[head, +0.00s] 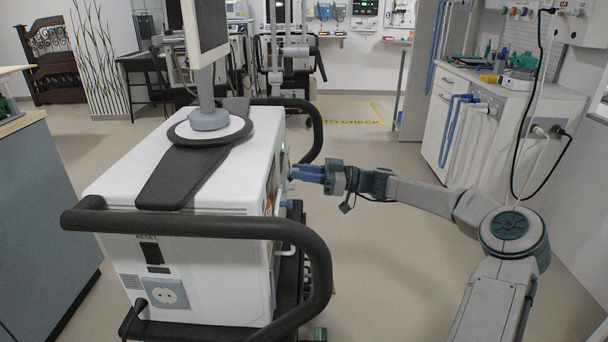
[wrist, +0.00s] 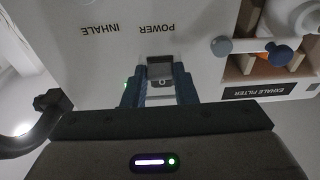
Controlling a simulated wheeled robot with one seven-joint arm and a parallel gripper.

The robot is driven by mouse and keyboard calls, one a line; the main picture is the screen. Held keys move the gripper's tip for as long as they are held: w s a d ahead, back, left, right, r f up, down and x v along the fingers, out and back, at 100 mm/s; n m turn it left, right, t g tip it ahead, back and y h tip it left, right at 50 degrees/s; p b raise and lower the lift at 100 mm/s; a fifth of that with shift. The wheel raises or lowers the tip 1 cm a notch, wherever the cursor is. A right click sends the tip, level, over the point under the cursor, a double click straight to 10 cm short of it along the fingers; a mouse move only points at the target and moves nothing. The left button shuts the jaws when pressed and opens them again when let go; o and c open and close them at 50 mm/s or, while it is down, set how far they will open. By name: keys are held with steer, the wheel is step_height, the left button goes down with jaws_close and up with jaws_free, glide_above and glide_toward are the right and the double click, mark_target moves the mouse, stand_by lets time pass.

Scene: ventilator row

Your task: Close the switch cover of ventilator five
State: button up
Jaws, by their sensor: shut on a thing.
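The ventilator (head: 175,255) is a white box on a wheeled cart at the left of the head view. My gripper (head: 297,174) reaches its right side panel from the right. In the wrist view, the blue fingers of my gripper (wrist: 158,90) stand on both sides of the small grey switch cover (wrist: 160,70) below the upside-down word POWER and are shut on it. A round mark shows on its dark middle. The cover's exact angle is hard to tell. In the head view the switch is hidden behind the fingers. No number five is readable.
A black handle rail (head: 190,225) curves around the ventilator's near end. In the wrist view, the exhale filter bay (wrist: 265,65) with a blue-grey knob is right of the switch. A white counter (head: 500,110) with hoses stands at the right.

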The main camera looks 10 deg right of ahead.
steer(key=o, duration=1)
steer(key=p+v, duration=0.2)
steer(key=v, duration=1.2)
steer(key=shift+a, duration=0.15)
